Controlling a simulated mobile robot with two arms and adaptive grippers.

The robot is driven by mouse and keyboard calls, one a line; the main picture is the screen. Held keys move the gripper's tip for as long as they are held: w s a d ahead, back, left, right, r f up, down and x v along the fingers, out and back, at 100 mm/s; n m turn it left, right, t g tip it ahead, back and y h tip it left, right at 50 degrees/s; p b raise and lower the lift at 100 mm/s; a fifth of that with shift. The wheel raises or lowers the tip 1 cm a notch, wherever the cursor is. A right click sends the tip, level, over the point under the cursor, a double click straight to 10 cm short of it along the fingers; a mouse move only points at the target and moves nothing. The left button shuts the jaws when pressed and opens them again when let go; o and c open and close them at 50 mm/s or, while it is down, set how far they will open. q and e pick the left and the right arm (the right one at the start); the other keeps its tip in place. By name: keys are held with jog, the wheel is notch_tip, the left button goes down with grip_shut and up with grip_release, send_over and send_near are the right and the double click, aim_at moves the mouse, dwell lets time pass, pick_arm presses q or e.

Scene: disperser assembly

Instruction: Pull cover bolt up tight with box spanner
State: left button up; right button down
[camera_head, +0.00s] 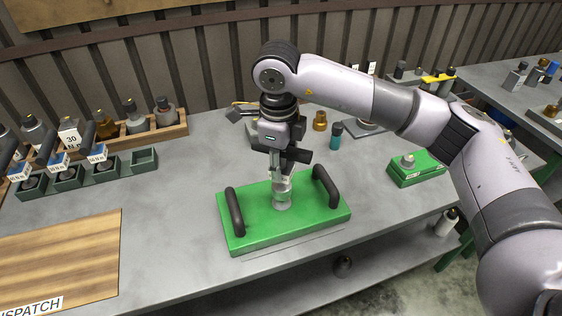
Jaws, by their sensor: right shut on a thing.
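A green block (258,226) with two black handles lies on the grey workbench in the middle of the view. A silver metal piece (282,190) stands upright at the middle of its top. My right gripper (281,170) points down over the green block and is shut on the upper part of this upright piece, which looks like the box spanner. The cover bolt cannot be made out; the spanner and gripper hide that spot. My left gripper is not in view.
A wooden rack (150,137) with several bottles and green trays (143,161) stand at the left. A wooden board (62,258) lies front left. A teal bottle (335,136) and brass part (320,121) stand behind the block. A smaller green block (418,173) is at right.

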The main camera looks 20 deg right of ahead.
jog(key=shift+f+b, duration=0.35)
jog(key=shift+b, duration=0.05)
jog(key=shift+f+b, duration=1.25)
jog(key=shift+f, duration=0.05)
